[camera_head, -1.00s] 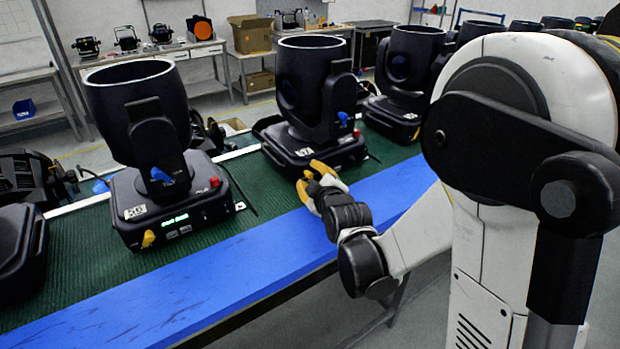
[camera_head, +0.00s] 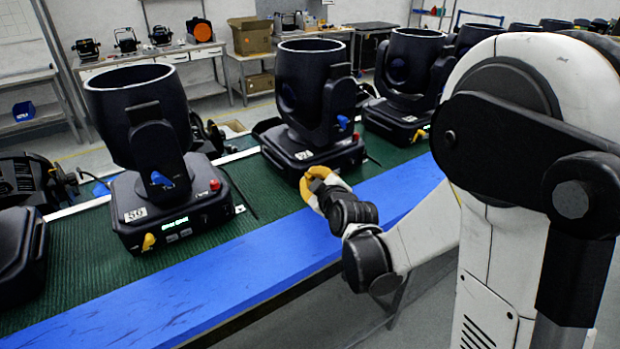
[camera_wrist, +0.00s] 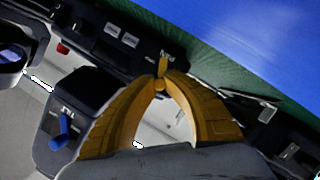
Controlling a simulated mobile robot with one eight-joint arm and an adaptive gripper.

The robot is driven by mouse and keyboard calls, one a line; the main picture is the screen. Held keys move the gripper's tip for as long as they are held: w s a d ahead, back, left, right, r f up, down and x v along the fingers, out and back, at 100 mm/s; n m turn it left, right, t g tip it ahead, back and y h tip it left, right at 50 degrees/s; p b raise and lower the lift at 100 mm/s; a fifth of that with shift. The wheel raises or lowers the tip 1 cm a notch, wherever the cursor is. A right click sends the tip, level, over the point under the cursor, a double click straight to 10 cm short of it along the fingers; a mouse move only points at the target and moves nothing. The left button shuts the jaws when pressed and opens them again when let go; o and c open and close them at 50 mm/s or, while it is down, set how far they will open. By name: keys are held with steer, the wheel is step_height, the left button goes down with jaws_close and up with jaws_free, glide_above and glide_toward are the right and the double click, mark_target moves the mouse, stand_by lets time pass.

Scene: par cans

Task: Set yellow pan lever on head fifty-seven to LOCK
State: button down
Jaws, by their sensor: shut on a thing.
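The middle moving head (camera_head: 313,150) stands on the green-topped bench, with a small white number label that I cannot read surely in the head view. My gripper (camera_head: 313,178) is at its front base edge. In the wrist view, the yellow fingers of my gripper (camera_wrist: 160,84) meet at their tips on the small yellow pan lever (camera_wrist: 163,64), beside an upside-down printed label. The lever's tip sticks out past the fingertips; its lower part is hidden. In the head view my fingers hide this lever. A blue lever (camera_wrist: 61,133) is on the yoke, apart from my gripper.
A head labelled 59 (camera_head: 150,205) stands to the left, with its own yellow lever (camera_head: 149,241) and a lit display. More heads (camera_head: 405,85) stand to the right. The blue bench edge (camera_head: 230,265) runs below my gripper. Cables lie between the heads.

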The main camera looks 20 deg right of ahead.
steer(key=m, duration=0.1)
steer(key=d+m+y, duration=0.1)
steer(key=m+g+y, duration=0.1)
steer(key=shift+w+d+r+m+p, duration=0.2)
steer(key=shift+w+d+m+p, duration=0.1)
steer(key=shift+d+m+p, duration=0.1)
steer(key=shift+w+d+f+m+g+y+b, duration=0.1)
steer(key=shift+d+m+g+y+b, duration=0.2)
steer(key=shift+m+y, duration=0.45)
steer(key=shift+w+d+f+m+g+y+b, duration=0.15)
steer(key=shift+d+m+y, duration=0.3)
steer(key=shift+m, duration=0.5)
steer(key=shift+a, duration=0.1)
steer(key=c, duration=1.4)
jaws_free()
steer(key=shift+s, duration=0.1)
steer(key=v, duration=1.2)
